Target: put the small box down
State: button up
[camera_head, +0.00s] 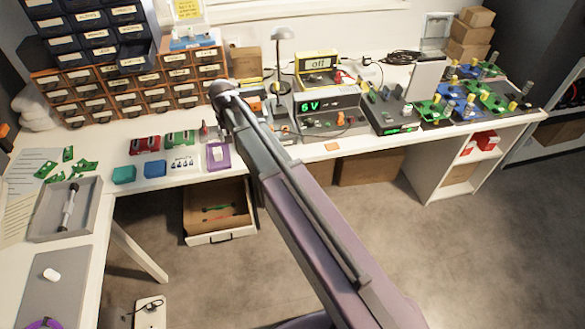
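My arm runs up from the bottom edge, and its far end is above the back bench (190,185). I cannot make out my gripper's fingers or anything held in them. Several small box-like things are in view, and I cannot tell which is the small box. A teal box (124,175) and a blue box (155,169) stand side by side at the bench's front edge. A purple tray (217,164) with a pale item stands to their right, beside my arm. Small cardboard boxes (472,36) are stacked at the back right.
Drawer units (122,96) stand at the back left. Electronic instruments (328,113) and boards (465,100) fill the bench to the right. A grey tray (91,198) is on the left table. An open drawer (220,238) juts out below the bench. Floor at lower right is clear.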

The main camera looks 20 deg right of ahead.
jog(key=s+d+g, duration=0.1)
jog(key=s+d, duration=1.5)
jog(key=s, duration=0.3)
jog(key=shift+s+d, duration=0.2)
jog(key=shift+s, duration=0.15)
